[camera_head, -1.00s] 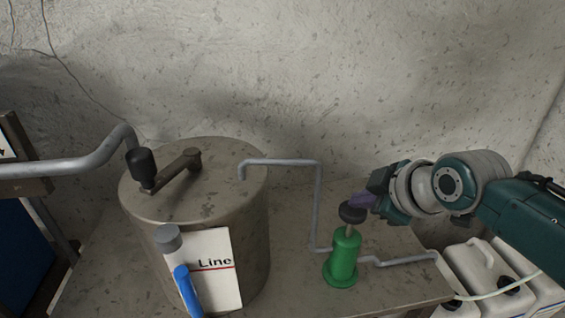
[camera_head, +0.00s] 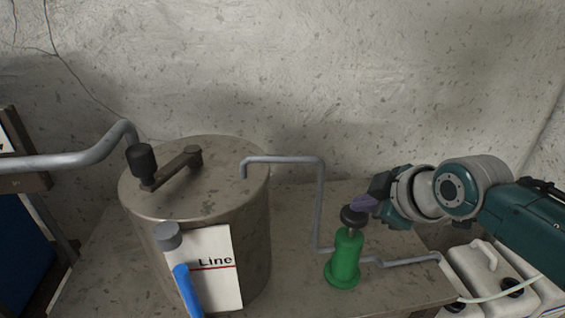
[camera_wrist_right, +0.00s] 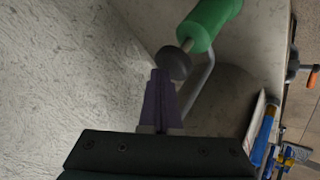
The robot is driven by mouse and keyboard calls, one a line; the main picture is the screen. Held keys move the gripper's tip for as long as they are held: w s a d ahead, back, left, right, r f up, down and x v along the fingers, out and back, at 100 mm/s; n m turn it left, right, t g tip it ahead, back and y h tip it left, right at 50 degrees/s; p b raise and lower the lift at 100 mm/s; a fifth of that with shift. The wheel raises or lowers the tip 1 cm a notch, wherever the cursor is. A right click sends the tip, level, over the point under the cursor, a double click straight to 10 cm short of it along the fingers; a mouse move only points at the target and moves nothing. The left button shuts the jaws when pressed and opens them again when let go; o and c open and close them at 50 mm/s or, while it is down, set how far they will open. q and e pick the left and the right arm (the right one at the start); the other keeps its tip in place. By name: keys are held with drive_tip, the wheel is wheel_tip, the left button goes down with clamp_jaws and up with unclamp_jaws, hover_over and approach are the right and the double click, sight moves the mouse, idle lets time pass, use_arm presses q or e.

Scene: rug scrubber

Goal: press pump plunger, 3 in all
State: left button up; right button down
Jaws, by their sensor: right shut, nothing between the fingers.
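The pump is a green cylinder (camera_head: 345,260) standing on the bench, with a dark round plunger knob (camera_head: 353,216) above it. In the right wrist view, the green body (camera_wrist_right: 214,22) is joined by a short pale rod to the dark knob (camera_wrist_right: 173,64). My right gripper (camera_head: 362,203) has purple fingers, shut and empty, at the upper right side of the knob. In the right wrist view its fingertips (camera_wrist_right: 159,73) overlap the knob's edge; I cannot tell if they touch it. My left gripper is not in view.
A metal drum (camera_head: 262,235) with a crank (camera_head: 180,167) on its lid stands left of the pump. A thin grey pipe (camera_head: 319,205) runs between drum and pump. White canisters (camera_head: 490,268) stand at right. A rough wall (camera_head: 300,80) rises behind the bench.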

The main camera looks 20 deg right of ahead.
sight(360, 216)
drive_tip(key=shift+f+b, duration=0.8)
drive_tip(key=shift+f, duration=0.35)
idle(0.5)
drive_tip(key=shift+r, duration=0.15)
wheel_tip(360, 216, up, 4)
drive_tip(key=p, duration=0.4)
drive_tip(key=shift+s, duration=0.1)
drive_tip(key=shift+r+p, duration=0.2)
drive_tip(key=shift+p, duration=0.2)
drive_tip(key=shift+r, duration=0.1)
wheel_tip(360, 216, up, 5)
drive_tip(key=p, duration=0.5)
idle(0.7)
